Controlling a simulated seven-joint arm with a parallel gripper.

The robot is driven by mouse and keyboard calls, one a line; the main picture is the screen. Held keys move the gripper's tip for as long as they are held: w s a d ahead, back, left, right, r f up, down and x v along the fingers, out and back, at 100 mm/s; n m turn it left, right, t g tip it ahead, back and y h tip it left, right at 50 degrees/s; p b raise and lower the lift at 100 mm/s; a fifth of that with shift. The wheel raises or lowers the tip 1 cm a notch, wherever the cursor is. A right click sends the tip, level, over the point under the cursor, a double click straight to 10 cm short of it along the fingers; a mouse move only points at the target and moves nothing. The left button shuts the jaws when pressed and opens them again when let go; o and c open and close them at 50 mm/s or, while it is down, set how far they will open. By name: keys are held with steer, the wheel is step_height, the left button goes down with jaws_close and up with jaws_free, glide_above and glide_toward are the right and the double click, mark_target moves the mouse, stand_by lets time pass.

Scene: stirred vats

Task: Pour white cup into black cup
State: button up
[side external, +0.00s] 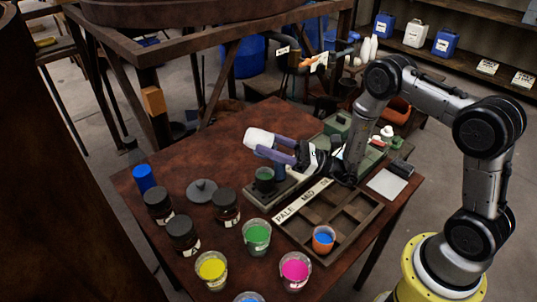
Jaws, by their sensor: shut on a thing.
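A white cup (259,137) is held by my gripper (277,149), whose purple-grey fingers are shut on it. The cup lies tilted well over toward the left, above the table. A small black cup (265,185) with a dark green top or contents stands upright just below the white cup, apart from it. It stands on or against a grey device; I cannot tell which. The inside of the white cup and any liquid in it are not visible.
Dark lidded jars (183,235), a blue cylinder (144,178) and a grey lid (201,190) are at left. Cups of yellow (212,269), green (257,236) and pink (295,270) stand in front. A compartment tray (345,222) holds an orange cup with blue contents (323,240). The table's back left is clear.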

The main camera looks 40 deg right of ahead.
steer(key=shift+a+r, duration=0.1)
steer(key=shift+r, duration=0.45)
steer(key=shift+a+g+h, duration=0.1)
steer(key=shift+g+h, duration=0.2)
steer(key=shift+w, duration=0.1)
steer(key=shift+f+g+h, duration=0.15)
steer(key=shift+g+h, duration=0.25)
